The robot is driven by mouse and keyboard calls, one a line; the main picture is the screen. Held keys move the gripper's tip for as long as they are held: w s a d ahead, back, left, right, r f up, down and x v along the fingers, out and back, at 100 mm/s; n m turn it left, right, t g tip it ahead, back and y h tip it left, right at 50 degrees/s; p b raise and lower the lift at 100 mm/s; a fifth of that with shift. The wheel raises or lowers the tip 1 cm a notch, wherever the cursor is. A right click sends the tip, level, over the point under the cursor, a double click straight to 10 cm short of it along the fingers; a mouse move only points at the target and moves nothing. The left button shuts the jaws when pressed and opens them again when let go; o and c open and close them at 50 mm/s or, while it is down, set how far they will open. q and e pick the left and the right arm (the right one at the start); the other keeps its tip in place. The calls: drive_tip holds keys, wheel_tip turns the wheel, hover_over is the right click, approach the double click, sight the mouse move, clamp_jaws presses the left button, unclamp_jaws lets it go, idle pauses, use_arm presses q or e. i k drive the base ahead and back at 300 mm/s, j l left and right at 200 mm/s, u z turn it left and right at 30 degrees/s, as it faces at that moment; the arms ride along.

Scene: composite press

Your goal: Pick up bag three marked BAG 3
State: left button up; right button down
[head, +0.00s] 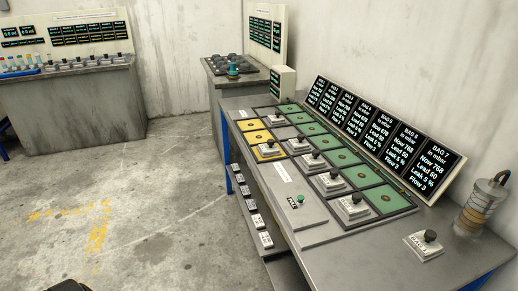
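Several white blocks with black knobs stand on the grey press table (310,232). One block (268,151) is on the yellow squares, others (313,161) (328,184) (352,209) stand along the grey middle row, and one (424,247) sits apart at the near right. Their labels are too small or turned to read, so I cannot tell which is BAG 3. More labelled white blocks (257,222) sit on a low shelf under the table's left edge.
A slanted display board (453,177) lines the table's back; its near panels read BAG 7 and BAG 6. A ringed cylinder (470,220) stands at the right. A small side bench (215,85) and a left bench (75,110) lie farther off. The floor (150,220) left is clear.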

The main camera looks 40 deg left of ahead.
sight(268, 150)
drive_tip(key=i+l+u, duration=0.1)
drive_tip(key=u, duration=0.35)
drive_tip(key=i+l+u, duration=0.15)
drive_tip(key=u, duration=0.25)
drive_tip(key=i+l+u, duration=0.1)
drive_tip(key=u, duration=0.35)
drive_tip(key=l, duration=0.1)
